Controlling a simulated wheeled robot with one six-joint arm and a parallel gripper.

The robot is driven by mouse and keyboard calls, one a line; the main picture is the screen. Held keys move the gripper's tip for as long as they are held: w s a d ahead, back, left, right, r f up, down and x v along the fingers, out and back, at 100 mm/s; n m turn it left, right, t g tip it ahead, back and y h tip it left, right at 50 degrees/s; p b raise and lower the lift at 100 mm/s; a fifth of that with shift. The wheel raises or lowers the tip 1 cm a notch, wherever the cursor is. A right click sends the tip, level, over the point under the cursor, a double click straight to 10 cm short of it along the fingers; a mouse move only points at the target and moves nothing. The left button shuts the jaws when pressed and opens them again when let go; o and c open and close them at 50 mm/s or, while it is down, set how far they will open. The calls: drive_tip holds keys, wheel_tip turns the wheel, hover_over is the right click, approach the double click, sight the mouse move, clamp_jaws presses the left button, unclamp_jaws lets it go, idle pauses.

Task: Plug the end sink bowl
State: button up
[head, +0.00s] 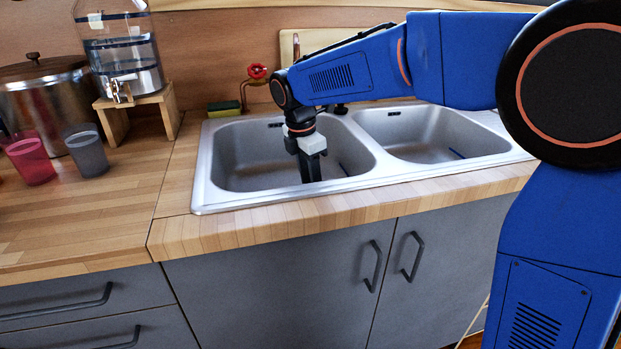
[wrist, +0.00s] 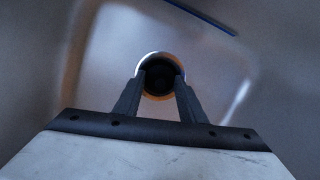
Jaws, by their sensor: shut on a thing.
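The steel sink has two bowls; the left one is the end bowl (head: 245,150) by the long counter. My gripper (head: 311,178) points straight down into this left bowl, with its fingertips low inside. In the wrist view my gripper (wrist: 159,86) is shut on a dark round plug (wrist: 159,77). A bright round drain rim (wrist: 158,55) shows around the plug. I cannot tell whether the plug sits in the drain or is just above it. In the head view the plug is hidden. The right bowl (head: 420,135) is beside it.
A red-handled tap (head: 257,72) and a yellow-green sponge (head: 224,108) stand behind the left bowl. Cups (head: 87,153), a large pot (head: 48,100) and a drink dispenser (head: 125,50) stand on the left counter. A blue strip (wrist: 200,16) shows in the wrist view.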

drive_tip(key=shift+f, duration=0.4)
drive_tip(key=o, duration=1.1)
drive_tip(key=r, duration=0.5)
drive_tip(key=s+a+r, duration=0.1)
drive_tip(key=r, duration=0.5)
drive_tip(key=a+r, duration=0.1)
drive_tip(key=r, duration=0.5)
drive_tip(key=shift+s+a+r, duration=0.1)
drive_tip(key=shift+s+r, duration=0.05)
drive_tip(key=shift+s, duration=0.05)
drive_tip(key=shift+s, duration=0.1)
